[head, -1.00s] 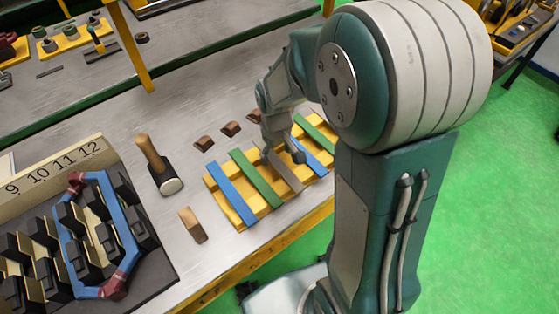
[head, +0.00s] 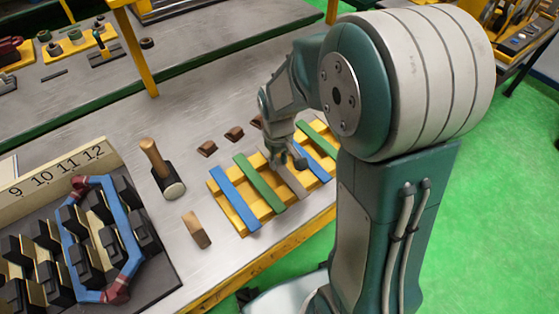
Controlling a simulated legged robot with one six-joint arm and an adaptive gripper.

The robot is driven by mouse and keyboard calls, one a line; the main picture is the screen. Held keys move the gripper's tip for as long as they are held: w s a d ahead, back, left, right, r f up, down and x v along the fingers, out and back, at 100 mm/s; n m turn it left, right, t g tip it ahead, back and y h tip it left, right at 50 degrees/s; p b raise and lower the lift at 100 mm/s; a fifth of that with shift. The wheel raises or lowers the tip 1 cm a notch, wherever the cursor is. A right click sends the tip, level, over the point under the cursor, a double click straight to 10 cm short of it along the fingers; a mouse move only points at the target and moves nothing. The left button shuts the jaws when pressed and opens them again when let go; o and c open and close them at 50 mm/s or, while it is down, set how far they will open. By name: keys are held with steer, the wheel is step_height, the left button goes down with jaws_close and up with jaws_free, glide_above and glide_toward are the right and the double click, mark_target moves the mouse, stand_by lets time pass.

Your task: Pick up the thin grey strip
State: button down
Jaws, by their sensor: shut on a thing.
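The thin grey strip (head: 293,184) lies across the yellow rack (head: 240,224), between a green strip (head: 259,182) and a blue strip (head: 314,162). My gripper (head: 281,165) is over the grey strip's far half and is shut on it. The gripper covers the strip's far part, and the fingertips are small, so the exact contact is hard to see. The strip appears level and at about the height of the rack; I cannot tell whether it is clear of it.
Another blue strip (head: 236,199) and a green strip (head: 322,138) share the rack. A mallet (head: 162,170), a wooden block (head: 197,229) and small brown wedges (head: 207,149) lie nearby. The slotted stator (head: 78,240) with a blue coil stands at left.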

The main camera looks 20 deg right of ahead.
step_height(320, 180, up, 2)
steer(key=shift+w+a+r, duration=0.1)
steer(key=shift+r, duration=0.05)
steer(key=s+a+r, duration=0.9)
steer(key=s+r, duration=0.1)
steer(key=shift+s+r, duration=0.15)
steer(key=shift+s, duration=0.15)
steer(key=shift+a, duration=0.1)
steer(key=shift+c, duration=1.4)
jaws_free()
steer(key=shift+r, duration=0.1)
step_height(320, 180, up, 12)
